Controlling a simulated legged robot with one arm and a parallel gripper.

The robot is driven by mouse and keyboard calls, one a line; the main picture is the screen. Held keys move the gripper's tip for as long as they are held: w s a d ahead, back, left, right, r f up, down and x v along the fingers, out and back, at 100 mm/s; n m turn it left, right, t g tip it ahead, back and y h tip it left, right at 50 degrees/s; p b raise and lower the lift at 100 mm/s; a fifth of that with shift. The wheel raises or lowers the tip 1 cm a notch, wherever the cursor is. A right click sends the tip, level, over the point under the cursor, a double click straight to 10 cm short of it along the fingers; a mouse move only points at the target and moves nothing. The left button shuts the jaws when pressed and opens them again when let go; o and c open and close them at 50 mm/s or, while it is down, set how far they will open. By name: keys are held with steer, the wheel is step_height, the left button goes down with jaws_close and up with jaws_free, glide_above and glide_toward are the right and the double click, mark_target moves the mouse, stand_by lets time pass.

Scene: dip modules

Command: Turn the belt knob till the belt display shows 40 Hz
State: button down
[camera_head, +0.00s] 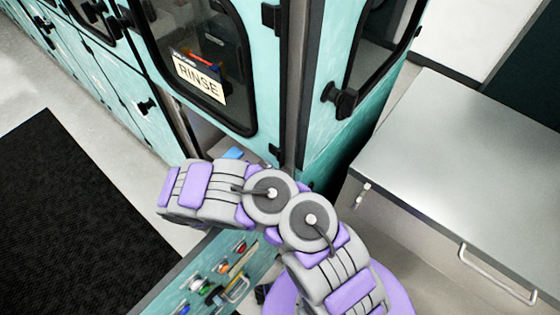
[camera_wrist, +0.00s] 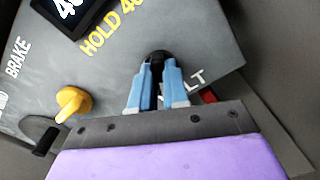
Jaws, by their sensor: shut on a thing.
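In the wrist view, the black belt knob (camera_wrist: 156,57) stands on a grey panel. My gripper (camera_wrist: 157,70) is shut on it, with one light blue finger on each side. The fingers hide much of the knob and part of the white label (camera_wrist: 192,80), of which "LT" shows. The belt display (camera_wrist: 66,12) is cut off by the top edge; a white 4 and part of another digit show. Yellow letters reading "HOLD 40" (camera_wrist: 108,36) run below it, their end cut off. In the head view, my arm hides the gripper and knob.
A yellow knob (camera_wrist: 72,101) by the word BRAKE sits left of my gripper, and a red part (camera_wrist: 208,97) to the right. In the head view, a teal panel with buttons (camera_head: 215,280) lies below my arm. A teal cabinet (camera_head: 130,105) and grey table (camera_head: 455,160) stand near.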

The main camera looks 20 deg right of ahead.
steer(key=c, duration=1.1)
jaws_free()
steer(key=p+v, duration=0.1)
steer(key=v, duration=0.6)
steer(key=shift+s+a+f+p, duration=0.1)
steer(key=shift+s+a+p, duration=0.05)
steer(key=shift+a+p, duration=0.15)
